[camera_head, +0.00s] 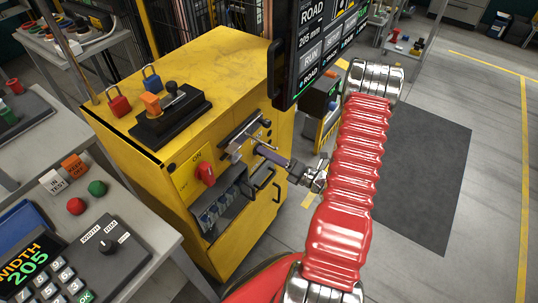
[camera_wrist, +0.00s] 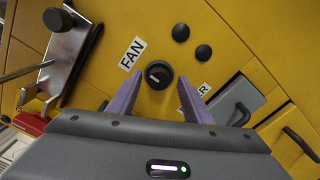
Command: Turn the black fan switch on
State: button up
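The black fan switch (camera_wrist: 159,74) is a round knob with a light pointer mark, on the front of the yellow cabinet (camera_head: 190,75). A white FAN label (camera_wrist: 132,54) is at its upper left in the wrist view. My gripper (camera_wrist: 160,84) is open, with its two purple fingers apart and the knob appearing between their tips. I cannot tell whether the fingertips touch it or stop short. In the head view my gripper (camera_head: 259,149) points at the cabinet front, and the fan switch cannot be made out there.
A metal plate with a black knob (camera_wrist: 68,45) is left of the switch. Two black buttons (camera_wrist: 192,42) are at its upper right. A second label (camera_wrist: 204,88) is partly hidden by a finger. A red rotary switch (camera_head: 205,173) and a hanging screen (camera_head: 315,50) are near my arm.

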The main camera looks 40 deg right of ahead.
jog(key=shift+s, duration=0.15)
jog(key=v, duration=1.3)
jog(key=shift+s+d, duration=0.15)
jog(key=shift+s, duration=0.1)
dwell(0.6)
